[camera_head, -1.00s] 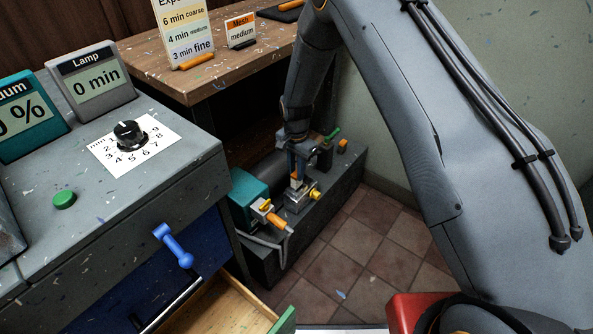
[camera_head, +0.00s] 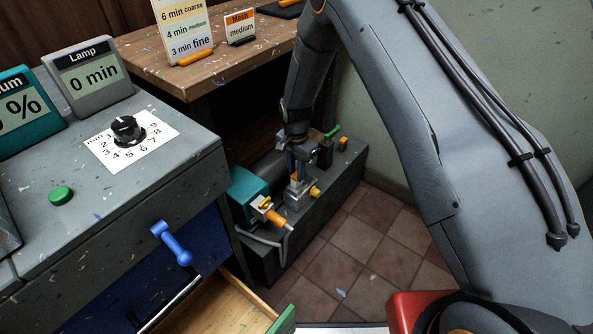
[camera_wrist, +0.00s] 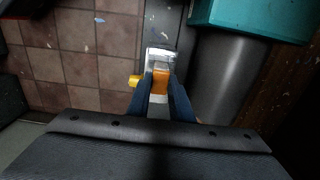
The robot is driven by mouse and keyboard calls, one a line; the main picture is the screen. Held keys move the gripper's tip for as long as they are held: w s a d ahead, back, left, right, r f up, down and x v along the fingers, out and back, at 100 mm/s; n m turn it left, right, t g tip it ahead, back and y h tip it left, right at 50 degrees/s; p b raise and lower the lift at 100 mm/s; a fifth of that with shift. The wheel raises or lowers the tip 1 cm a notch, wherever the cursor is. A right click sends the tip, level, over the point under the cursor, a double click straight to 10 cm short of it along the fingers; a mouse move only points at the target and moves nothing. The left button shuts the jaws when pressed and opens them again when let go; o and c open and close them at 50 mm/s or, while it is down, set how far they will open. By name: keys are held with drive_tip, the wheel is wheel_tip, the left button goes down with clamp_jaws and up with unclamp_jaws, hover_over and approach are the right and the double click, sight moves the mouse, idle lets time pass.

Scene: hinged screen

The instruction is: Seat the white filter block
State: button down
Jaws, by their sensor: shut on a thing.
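My gripper (camera_head: 294,172) reaches down at the metal holder (camera_head: 298,194) on the low grey bench. In the wrist view my gripper (camera_wrist: 160,90) has its two dark blue fingers closed on a small piece with an orange part and a pale part, which I take for the white filter block (camera_wrist: 158,98). The metal holder (camera_wrist: 160,55) lies just beyond the fingertips, with a yellow knob (camera_wrist: 134,81) on its side. The fingers hide much of the block. I cannot tell whether it sits inside the holder or just above it.
A teal-ended dark cylinder (camera_head: 248,187) lies beside the holder, with an orange-handled valve (camera_head: 272,216) in front. A green-handled part (camera_head: 331,133) stands behind. The open drawer (camera_head: 235,305) and grey cabinet (camera_head: 190,170) are at left. Tiled floor (camera_head: 340,260) is free at right.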

drive_tip(key=shift+f, duration=0.25)
drive_tip(key=shift+f, duration=0.35)
drive_tip(key=shift+f+b, duration=0.25)
drive_tip(key=shift+b, duration=0.1)
drive_tip(key=c, duration=1.5)
unclamp_jaws()
drive_tip(key=shift+r, duration=0.1)
wheel_tip(320, 180, up, 8)
drive_tip(key=shift+f, duration=0.2)
